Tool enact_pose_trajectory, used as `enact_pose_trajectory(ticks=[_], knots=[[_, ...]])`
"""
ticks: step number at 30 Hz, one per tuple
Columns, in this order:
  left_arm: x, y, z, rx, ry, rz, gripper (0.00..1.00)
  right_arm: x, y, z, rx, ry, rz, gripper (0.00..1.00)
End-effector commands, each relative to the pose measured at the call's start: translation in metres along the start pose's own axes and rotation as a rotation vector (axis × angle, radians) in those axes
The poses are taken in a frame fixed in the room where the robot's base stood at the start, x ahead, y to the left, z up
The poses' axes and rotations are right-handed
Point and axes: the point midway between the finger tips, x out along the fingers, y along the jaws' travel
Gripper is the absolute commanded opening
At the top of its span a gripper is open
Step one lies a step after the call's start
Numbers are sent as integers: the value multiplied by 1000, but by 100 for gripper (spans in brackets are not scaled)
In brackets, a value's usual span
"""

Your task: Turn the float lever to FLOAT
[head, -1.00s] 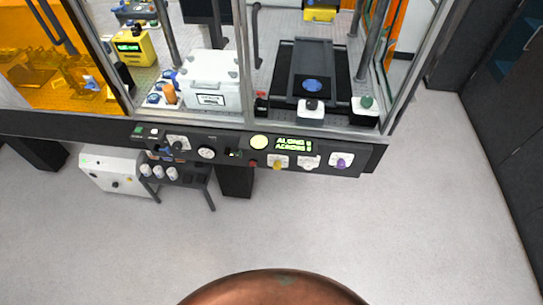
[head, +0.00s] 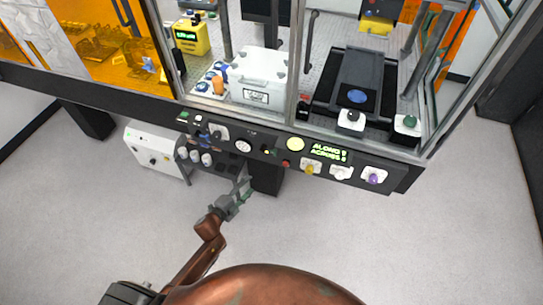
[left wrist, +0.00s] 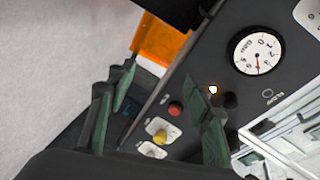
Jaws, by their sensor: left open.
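A small dark control (head: 272,153) sits beside a lit lamp on the front panel, between the gauge and the red button. In the left wrist view the dark control (left wrist: 230,100) is beside the lit lamp (left wrist: 213,90), partly behind a finger. It may be the float lever, but its label and setting are unreadable. My left gripper (head: 244,186) is just below and in front of the panel in the head view. In the left wrist view its green-padded fingers (left wrist: 163,75) are apart and empty. My right gripper is not seen.
The panel also holds a round gauge (head: 243,146), a red button (head: 285,163), a yellow knob (head: 310,169), a white knob (head: 341,173) and a purple knob (head: 374,178). Glass and metal posts rise above. A white box unit (head: 152,150) stands at left below. Floor in front is clear.

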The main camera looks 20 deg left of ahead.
Motion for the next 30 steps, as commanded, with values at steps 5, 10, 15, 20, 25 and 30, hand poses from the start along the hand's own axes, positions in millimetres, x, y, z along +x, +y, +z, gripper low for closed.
enact_pose_trajectory(ticks=[5,10,15,20,25,30], knots=[[7,-97,-58,218,131,-151,46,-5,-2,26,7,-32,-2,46],[10,-125,-78,288,170,-202,46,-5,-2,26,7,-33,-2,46],[32,-129,-83,290,171,-203,46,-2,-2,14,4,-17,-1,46],[57,-133,-88,288,170,-202,46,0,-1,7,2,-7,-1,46],[75,-136,-91,287,169,-201,46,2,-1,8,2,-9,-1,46],[81,-137,-92,286,168,-200,46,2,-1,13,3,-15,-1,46]])
